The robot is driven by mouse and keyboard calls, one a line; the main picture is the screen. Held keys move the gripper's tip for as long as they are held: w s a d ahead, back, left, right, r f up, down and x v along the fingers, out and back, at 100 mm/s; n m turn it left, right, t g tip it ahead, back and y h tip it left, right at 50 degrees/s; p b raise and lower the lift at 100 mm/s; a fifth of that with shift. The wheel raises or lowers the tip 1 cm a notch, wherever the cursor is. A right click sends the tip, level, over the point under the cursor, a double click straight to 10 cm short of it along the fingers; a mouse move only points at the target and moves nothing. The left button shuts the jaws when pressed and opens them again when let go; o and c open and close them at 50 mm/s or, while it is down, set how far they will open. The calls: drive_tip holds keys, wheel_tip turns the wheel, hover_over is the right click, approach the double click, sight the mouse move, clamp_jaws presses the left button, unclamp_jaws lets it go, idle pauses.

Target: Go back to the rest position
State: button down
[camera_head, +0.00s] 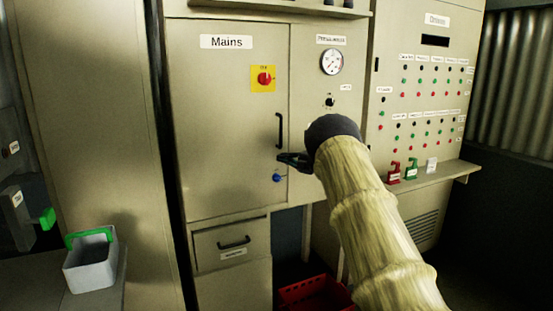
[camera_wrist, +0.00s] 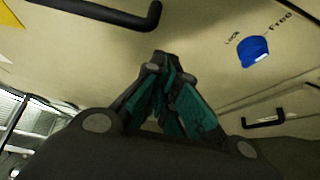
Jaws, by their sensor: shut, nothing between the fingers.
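My gripper (camera_head: 283,158) is in front of the beige Mains cabinet (camera_head: 222,130), just below its black vertical door handle (camera_head: 279,130). In the wrist view my gripper (camera_wrist: 163,62) has its fingers closed together with nothing between them. A blue knob (camera_head: 277,178) sits just below the fingers in the head view. In the wrist view the blue knob (camera_wrist: 254,51) is at upper right, apart from the fingers, with "Lock" and "Free" labels beside it. My arm, in a pale sleeve, reaches in from the lower right and hides part of the cabinets.
A red switch (camera_head: 264,78) on a yellow plate and a gauge (camera_head: 331,62) are on the cabinet. A drawer (camera_head: 231,243) is below. A control panel (camera_head: 421,110) and shelf with padlocks (camera_head: 411,170) stand right. A red crate (camera_head: 312,294) is on the floor; a grey bin (camera_head: 90,266) is left.

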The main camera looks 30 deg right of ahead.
drive_tip(key=v, duration=0.2)
drive_tip(key=d+v, duration=0.1)
drive_tip(key=v, duration=0.2)
drive_tip(key=shift+s+d+b, duration=0.1)
drive_tip(key=shift+d+b, duration=0.2)
drive_tip(key=shift+b, duration=0.1)
drive_tip(key=shift+s+d, duration=0.15)
drive_tip(key=shift+d, duration=0.05)
